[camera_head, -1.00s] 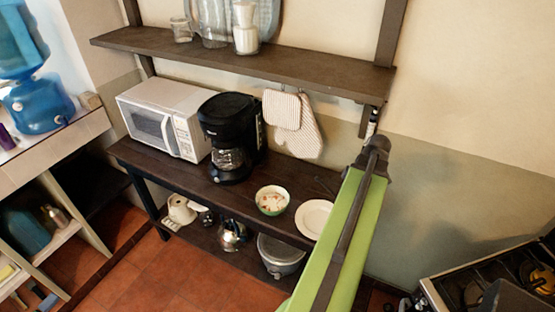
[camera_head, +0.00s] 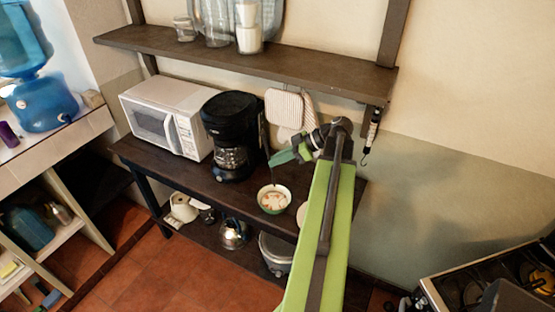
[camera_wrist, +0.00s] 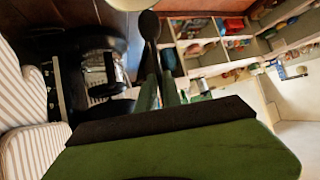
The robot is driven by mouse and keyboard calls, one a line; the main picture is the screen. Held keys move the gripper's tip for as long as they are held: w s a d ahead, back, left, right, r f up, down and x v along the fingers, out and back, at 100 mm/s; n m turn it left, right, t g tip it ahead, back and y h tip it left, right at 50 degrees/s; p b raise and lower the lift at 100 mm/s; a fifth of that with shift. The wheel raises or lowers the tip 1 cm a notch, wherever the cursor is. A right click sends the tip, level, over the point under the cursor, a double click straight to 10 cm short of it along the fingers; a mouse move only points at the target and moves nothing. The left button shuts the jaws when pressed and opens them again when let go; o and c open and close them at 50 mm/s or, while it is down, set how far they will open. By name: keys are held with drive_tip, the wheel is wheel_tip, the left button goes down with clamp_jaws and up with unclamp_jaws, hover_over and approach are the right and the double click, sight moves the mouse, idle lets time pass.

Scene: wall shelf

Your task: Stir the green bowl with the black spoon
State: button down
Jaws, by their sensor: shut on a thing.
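My gripper (camera_head: 275,159) is above the bowl in the head view. It is shut on the black spoon, whose round dark end shows ahead of the fingers in the wrist view (camera_wrist: 150,28). The fingers (camera_wrist: 158,88) are close together around its handle. In the head view the spoon is a thin dark shape below the fingers, over the bowl. I cannot tell whether its tip touches the contents. The bowl is not clear in the wrist view.
The black coffee maker (camera_head: 231,125) stands close to the left of my gripper, with a white microwave (camera_head: 160,112) beyond it. A white plate (camera_head: 301,211) is mostly hidden behind my arm. An upper shelf (camera_head: 250,62) overhangs. Striped cloths (camera_head: 284,108) hang behind.

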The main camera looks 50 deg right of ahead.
drive_tip(key=shift+w+a+f+b, duration=0.1)
drive_tip(key=shift+w+f+b, duration=0.1)
drive_tip(key=shift+f+b, duration=0.7)
drive_tip(key=shift+w+f+b, duration=0.25)
drive_tip(key=shift+f+b, duration=0.6)
drive_tip(key=shift+f, duration=0.1)
drive_tip(key=shift+w+a+f+b, duration=0.1)
drive_tip(key=shift+w+f+b, duration=0.1)
drive_tip(key=shift+f+b, duration=0.7)
drive_tip(key=f+b, duration=0.2)
drive_tip(key=s+f+b, duration=0.1)
drive_tip(key=f+b, duration=0.2)
drive_tip(key=shift+s+d+f, duration=0.2)
drive_tip(key=shift+s, duration=0.1)
